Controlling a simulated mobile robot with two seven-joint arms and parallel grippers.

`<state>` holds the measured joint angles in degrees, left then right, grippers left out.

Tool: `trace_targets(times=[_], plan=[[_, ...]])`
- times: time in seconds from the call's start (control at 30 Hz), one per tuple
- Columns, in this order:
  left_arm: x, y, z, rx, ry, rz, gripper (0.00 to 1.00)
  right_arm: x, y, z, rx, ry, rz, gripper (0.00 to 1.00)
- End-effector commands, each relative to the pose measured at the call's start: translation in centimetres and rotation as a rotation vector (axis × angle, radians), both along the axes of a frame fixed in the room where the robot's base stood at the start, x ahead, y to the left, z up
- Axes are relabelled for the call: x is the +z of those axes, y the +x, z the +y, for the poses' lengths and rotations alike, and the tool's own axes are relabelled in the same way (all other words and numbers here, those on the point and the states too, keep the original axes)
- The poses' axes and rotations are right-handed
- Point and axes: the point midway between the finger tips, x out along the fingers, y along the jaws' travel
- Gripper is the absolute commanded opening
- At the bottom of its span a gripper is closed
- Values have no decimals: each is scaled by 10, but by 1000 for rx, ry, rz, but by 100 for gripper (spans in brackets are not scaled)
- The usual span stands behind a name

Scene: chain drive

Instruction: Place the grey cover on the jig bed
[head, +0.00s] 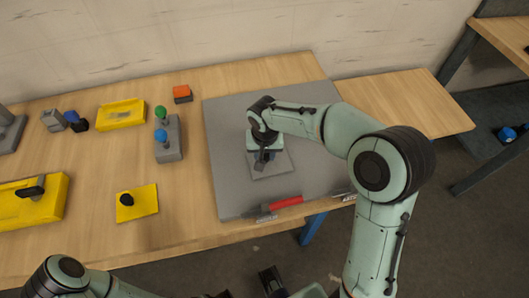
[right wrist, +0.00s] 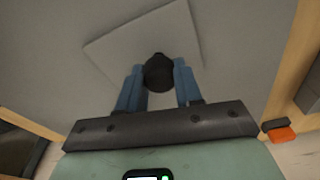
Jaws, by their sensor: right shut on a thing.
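The grey cover (head: 284,164) is a flat square plate with a dark round knob (right wrist: 158,72) on top. It is over the large grey board (head: 228,120), turned at an angle to the board in the right wrist view; I cannot tell whether it touches the board. My right gripper (head: 263,160) is shut on the knob, with its blue fingers (right wrist: 158,85) on either side of it. In the head view the gripper hides part of the cover. No part is clearly marked as the jig bed.
A red-handled tool (head: 287,202) lies at the board's front edge. To the left are a grey block with green and blue knobs (head: 169,140), a yellow plate with a black knob (head: 145,207), yellow trays (head: 122,114) and an orange block (head: 182,93). The table's right end is clear.

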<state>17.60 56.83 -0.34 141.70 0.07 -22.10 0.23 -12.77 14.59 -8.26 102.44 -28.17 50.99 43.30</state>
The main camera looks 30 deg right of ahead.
Motion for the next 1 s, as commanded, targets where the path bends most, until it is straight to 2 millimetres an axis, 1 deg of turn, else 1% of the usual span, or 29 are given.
trace_targets(times=[0.17,0.2,0.27,0.3,0.57,0.67,0.77,1.0], plan=[[-3,-1,0,0,0,1,64,-3,0,0,1,0,-1,0],[-3,-1,0,0,0,1,64,-4,0,0,1,0,0,38],[-2,-1,0,0,0,1,64,-3,0,0,1,0,0,57],[-2,-1,0,0,0,1,64,-3,0,0,1,0,0,60],[-2,0,0,0,0,0,64,-2,0,0,1,0,0,60],[1,0,0,0,0,-1,64,4,0,0,1,1,-3,60],[2,1,0,0,0,-1,64,18,-1,1,1,2,-5,60],[9,3,0,0,0,-3,64,70,-6,4,1,1,-7,60]])
